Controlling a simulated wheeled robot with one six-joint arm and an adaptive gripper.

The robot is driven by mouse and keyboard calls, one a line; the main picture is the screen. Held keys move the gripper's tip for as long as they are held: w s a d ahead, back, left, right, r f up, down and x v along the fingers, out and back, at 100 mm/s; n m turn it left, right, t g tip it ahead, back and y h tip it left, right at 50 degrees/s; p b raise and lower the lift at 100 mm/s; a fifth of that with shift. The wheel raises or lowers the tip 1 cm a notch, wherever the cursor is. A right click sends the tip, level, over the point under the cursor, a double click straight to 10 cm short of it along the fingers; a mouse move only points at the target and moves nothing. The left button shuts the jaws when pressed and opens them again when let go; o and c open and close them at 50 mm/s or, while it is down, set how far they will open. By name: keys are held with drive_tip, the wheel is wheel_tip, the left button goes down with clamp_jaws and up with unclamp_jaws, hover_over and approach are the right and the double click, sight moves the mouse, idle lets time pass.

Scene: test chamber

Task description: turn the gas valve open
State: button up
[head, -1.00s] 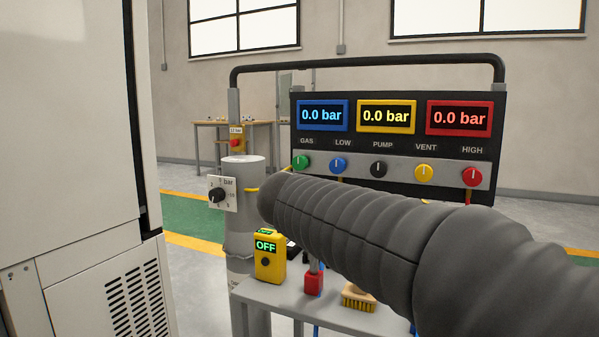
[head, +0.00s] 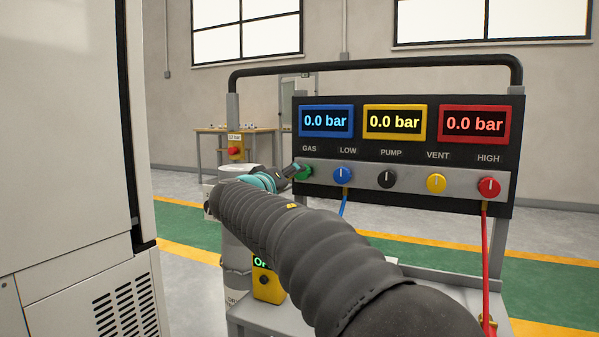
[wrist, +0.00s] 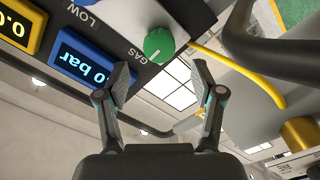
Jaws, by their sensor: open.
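The green gas valve knob (head: 304,173) is at the left end of the grey strip, under the GAS label. My gripper (head: 291,171) is close to it, and the tip partly covers the knob. In the wrist view the green knob (wrist: 158,45) is ahead of the fingertips, roughly centred between them, with a small pale mark near its lower edge. My gripper (wrist: 161,78) is open with nothing between the fingers, and the knob looks just beyond the fingertips. Whether a finger touches it I cannot tell. The blue display (head: 326,121) reads 0.0 bar.
Blue (head: 342,174), black (head: 387,179), yellow (head: 436,183) and red (head: 489,187) knobs line the strip. A yellow hose (wrist: 240,72) runs beside the gas knob. A grey cylinder stands behind my arm. A white cabinet (head: 70,130) fills the left side.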

sight(300, 174)
drive_tip(key=p+x, duration=0.1)
drive_tip(key=x, duration=0.5)
drive_tip(key=shift+w, duration=0.1)
drive_tip(key=c, duration=1.1)
drive_tip(key=shift+c, duration=0.2)
